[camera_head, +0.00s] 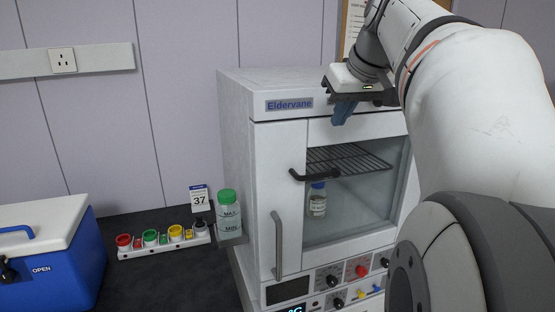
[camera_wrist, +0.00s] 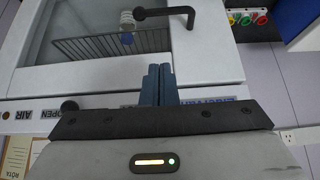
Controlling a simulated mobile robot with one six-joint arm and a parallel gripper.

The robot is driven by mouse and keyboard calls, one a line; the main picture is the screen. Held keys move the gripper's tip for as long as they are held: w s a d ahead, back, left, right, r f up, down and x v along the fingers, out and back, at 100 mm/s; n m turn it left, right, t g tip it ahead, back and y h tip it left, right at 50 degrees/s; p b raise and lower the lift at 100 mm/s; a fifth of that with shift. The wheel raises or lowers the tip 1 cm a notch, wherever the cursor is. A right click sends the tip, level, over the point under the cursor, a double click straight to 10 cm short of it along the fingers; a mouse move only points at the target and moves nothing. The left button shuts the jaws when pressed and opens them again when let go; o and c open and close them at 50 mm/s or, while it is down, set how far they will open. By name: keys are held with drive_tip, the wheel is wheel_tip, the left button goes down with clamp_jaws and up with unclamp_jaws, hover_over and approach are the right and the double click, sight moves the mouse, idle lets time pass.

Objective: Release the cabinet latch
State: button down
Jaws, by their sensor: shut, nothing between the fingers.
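The white cabinet (camera_head: 262,160) labelled "Eldervane" has a glass-fronted door, shut as far as I can see. A black lever latch (camera_head: 315,175) sits at the door's left edge, lying roughly level; it also shows at the top of the wrist view (camera_wrist: 167,12). A grey vertical handle (camera_head: 278,245) is below and left of it. My gripper (camera_head: 342,114) is in front of the cabinet's upper front, above and right of the latch and apart from it. In the wrist view its blue fingers (camera_wrist: 158,84) are together and empty.
Inside are a wire shelf (camera_head: 345,160) and a bottle (camera_head: 317,200). Knobs (camera_head: 361,271) line the lower panel. Left stand a green-capped bottle (camera_head: 229,215), a rack with coloured caps (camera_head: 165,240) and a blue cooler (camera_head: 55,255).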

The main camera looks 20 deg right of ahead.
drive_tip(key=p+x, duration=0.1)
drive_tip(key=x, duration=0.7)
drive_tip(key=shift+w+f, duration=0.1)
drive_tip(key=shift+f, duration=0.15)
wheel_tip(320, 180, down, 5)
drive_tip(key=shift+r, duration=0.2)
